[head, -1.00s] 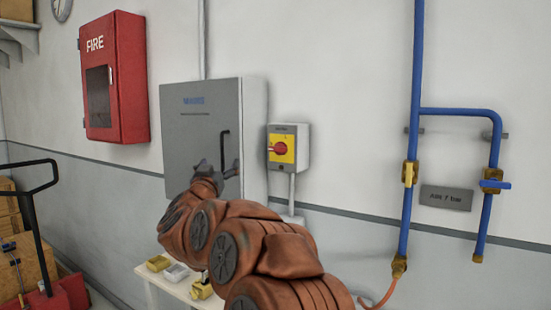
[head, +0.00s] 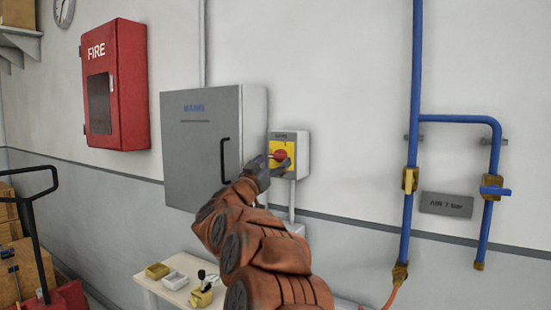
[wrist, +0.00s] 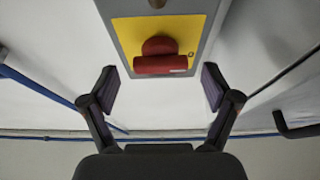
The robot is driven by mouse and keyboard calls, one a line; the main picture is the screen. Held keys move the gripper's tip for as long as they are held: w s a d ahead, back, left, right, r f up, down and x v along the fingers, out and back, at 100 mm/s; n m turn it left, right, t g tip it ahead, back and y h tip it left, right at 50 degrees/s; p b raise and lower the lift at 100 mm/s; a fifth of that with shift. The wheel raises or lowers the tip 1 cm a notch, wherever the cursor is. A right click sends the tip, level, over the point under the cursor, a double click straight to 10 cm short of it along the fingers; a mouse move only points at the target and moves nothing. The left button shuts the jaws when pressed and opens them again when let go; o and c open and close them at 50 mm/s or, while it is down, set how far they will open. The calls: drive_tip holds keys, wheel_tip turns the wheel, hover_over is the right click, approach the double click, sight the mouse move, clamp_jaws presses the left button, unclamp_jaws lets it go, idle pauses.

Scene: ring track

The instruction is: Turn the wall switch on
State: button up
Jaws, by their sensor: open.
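The wall switch is a grey box (head: 302,152) with a yellow plate and a red rotary knob (head: 280,155), fixed to the wall right of the grey cabinet. In the wrist view, the red knob (wrist: 160,56) sits on the yellow plate (wrist: 125,30), its handle bar lying across the picture. My gripper (wrist: 161,88) is open and empty, its two fingers spread to either side below the knob in that picture. The fingers look apart from the knob there.
The grey cabinet (head: 198,150) with a black handle (head: 225,160) stands close left of the switch. A small table (head: 170,293) with small trays is below. Blue air pipes (head: 414,100) run down the wall at right. The wall between the switch and pipes is clear.

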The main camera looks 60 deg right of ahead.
drive_tip(key=shift+x, duration=0.9)
drive_tip(key=shift+c, duration=0.3)
drive_tip(key=c, duration=1.1)
